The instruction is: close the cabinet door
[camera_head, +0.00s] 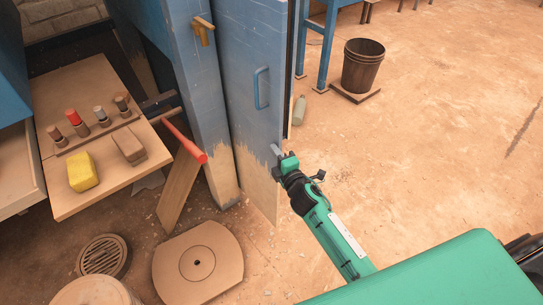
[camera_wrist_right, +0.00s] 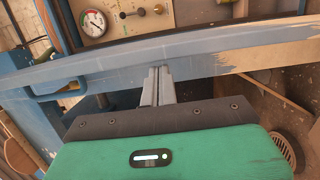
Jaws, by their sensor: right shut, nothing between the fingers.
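The cabinet door (camera_head: 247,60) is a tall blue panel with a worn tan lower part, right of a blue post in the head view. It stands at an angle and appears open. Its blue handle (camera_head: 261,88) is on the face towards me. My right gripper (camera_head: 277,151) is shut and empty, close to the door's lower right part. In the right wrist view its closed fingers (camera_wrist_right: 157,86) point at the door (camera_wrist_right: 215,60), which crosses the picture; I cannot tell whether they touch it. The handle (camera_wrist_right: 62,86) shows left there. My left gripper is out of view.
A wooden board with pegs (camera_head: 93,125) and a yellow block (camera_head: 82,172) is at left. A red-ended bar (camera_head: 190,146) sticks out near the post. A bin (camera_head: 362,66) and bottle (camera_head: 299,110) stand beyond the door. Floor at right is clear. A gauge (camera_wrist_right: 94,23) shows beyond the door.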

